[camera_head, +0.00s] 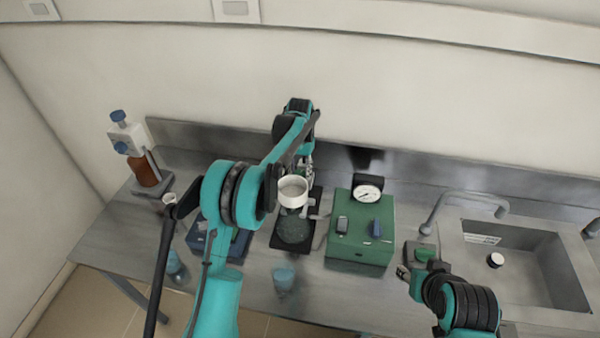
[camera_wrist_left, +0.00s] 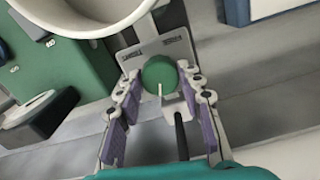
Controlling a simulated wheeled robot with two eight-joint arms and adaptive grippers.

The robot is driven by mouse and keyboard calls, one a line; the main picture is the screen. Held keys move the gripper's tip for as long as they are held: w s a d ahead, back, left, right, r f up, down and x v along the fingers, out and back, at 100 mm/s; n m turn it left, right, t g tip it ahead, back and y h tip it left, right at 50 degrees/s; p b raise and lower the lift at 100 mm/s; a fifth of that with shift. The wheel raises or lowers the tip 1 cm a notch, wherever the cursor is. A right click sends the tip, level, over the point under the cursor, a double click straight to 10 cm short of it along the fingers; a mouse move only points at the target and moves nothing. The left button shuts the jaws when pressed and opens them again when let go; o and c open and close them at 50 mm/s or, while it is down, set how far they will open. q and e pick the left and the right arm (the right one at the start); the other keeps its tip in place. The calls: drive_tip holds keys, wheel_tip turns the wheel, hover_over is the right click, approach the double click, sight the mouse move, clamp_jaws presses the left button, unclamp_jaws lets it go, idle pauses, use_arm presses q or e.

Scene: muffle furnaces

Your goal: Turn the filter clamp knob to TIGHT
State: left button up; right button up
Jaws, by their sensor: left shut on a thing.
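The green filter clamp knob (camera_wrist_left: 160,73) sits on a light plate (camera_wrist_left: 158,48) with two small dark labels, too blurred to read. A white pointer line on the knob points down in the left wrist view. My left gripper (camera_wrist_left: 161,82) has a finger on each side of the knob and is shut on it. In the head view my left arm mostly hides this gripper and the knob. The white filter cup (camera_head: 292,191) stands beside them. My right gripper (camera_head: 404,271) is low at the right, over the bench front; its finger gap is unclear.
Further right are a sink (camera_head: 520,262) and tap (camera_head: 465,198). A brown bottle (camera_head: 146,171) stands at the left. A clear beaker (camera_head: 284,278) is near the bench front.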

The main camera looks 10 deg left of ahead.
sight(300, 173)
use_arm(q)
drive_tip(key=m, duration=0.6)
drive_tip(key=shift+b, duration=0.3)
drive_tip(key=m, duration=0.7)
drive_tip(key=shift+w, duration=0.1)
idle(0.3)
drive_tip(key=o, duration=1.2)
drive_tip(key=shift+c, duration=0.2)
drive_tip(key=shift+r, duration=0.1)
wheel_tip(300, 173, up, 12)
